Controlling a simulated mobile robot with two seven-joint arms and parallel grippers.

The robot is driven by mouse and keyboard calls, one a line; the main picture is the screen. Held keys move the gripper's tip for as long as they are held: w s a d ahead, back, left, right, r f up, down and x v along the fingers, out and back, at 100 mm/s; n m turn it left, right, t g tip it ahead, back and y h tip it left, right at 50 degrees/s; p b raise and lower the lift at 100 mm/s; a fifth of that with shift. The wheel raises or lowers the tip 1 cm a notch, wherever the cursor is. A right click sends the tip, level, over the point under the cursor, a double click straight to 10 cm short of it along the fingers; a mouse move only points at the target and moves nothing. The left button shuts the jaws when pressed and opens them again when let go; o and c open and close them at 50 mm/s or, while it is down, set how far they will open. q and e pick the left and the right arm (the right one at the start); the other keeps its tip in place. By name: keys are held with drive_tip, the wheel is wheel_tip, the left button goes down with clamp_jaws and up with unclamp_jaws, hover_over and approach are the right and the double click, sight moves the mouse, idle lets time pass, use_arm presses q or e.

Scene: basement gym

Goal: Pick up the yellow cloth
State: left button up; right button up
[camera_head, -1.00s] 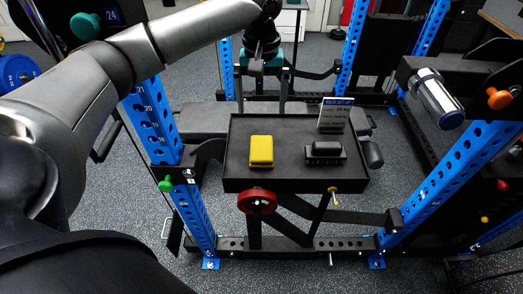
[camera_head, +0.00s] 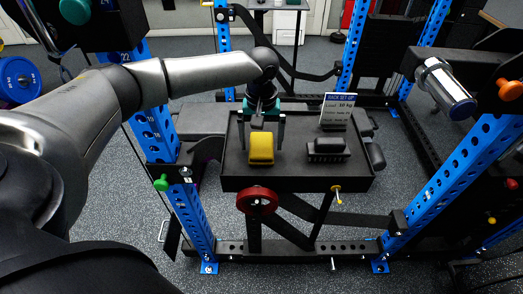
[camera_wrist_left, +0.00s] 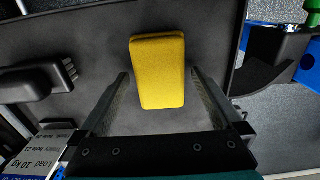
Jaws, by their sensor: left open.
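The yellow cloth (camera_head: 261,148), a folded block, lies on the black tray (camera_head: 300,184) in the head view. My left gripper (camera_head: 263,140) is open and points down just above and behind it. In the left wrist view, the yellow cloth (camera_wrist_left: 158,72) lies between the two fingers of the gripper (camera_wrist_left: 162,90), one on each side with a gap. It still rests on the tray. The right gripper is not in view.
A black brush (camera_head: 328,148) lies on the tray to the right of the cloth. A small rack set-up sign (camera_head: 337,111) stands behind it. Blue rack uprights (camera_head: 190,215) flank the tray, and a red knob (camera_head: 257,201) sits below its front edge.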

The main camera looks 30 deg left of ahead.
sight(261, 144)
use_arm(q)
drive_tip(key=shift+f, duration=0.5)
drive_tip(key=c, duration=1.2)
drive_tip(key=shift+r, duration=0.2)
wheel_tip(261, 144, up, 20)
drive_tip(key=p, duration=0.4)
drive_tip(key=shift+f, duration=0.1)
